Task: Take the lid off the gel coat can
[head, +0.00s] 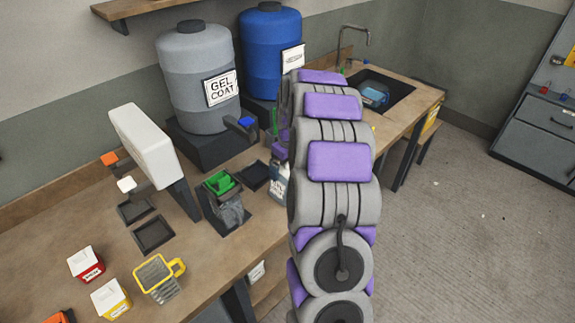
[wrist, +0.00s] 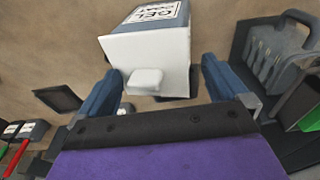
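The lid looks seated on the can. My gripper (wrist: 162,72) is open, its two blue-grey fingers spread on either side of the lid and knob. Nothing is clamped; I cannot tell whether a finger touches the can.
On the bench, a grey GEL COAT drum (head: 190,105) and a blue drum (head: 268,60) stand at the back. A red can (head: 86,262), a yellow can (head: 110,298) and a yellow-handled mug (head: 158,278) stand front left. A dark holder (wrist: 245,72) flanks the right finger.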

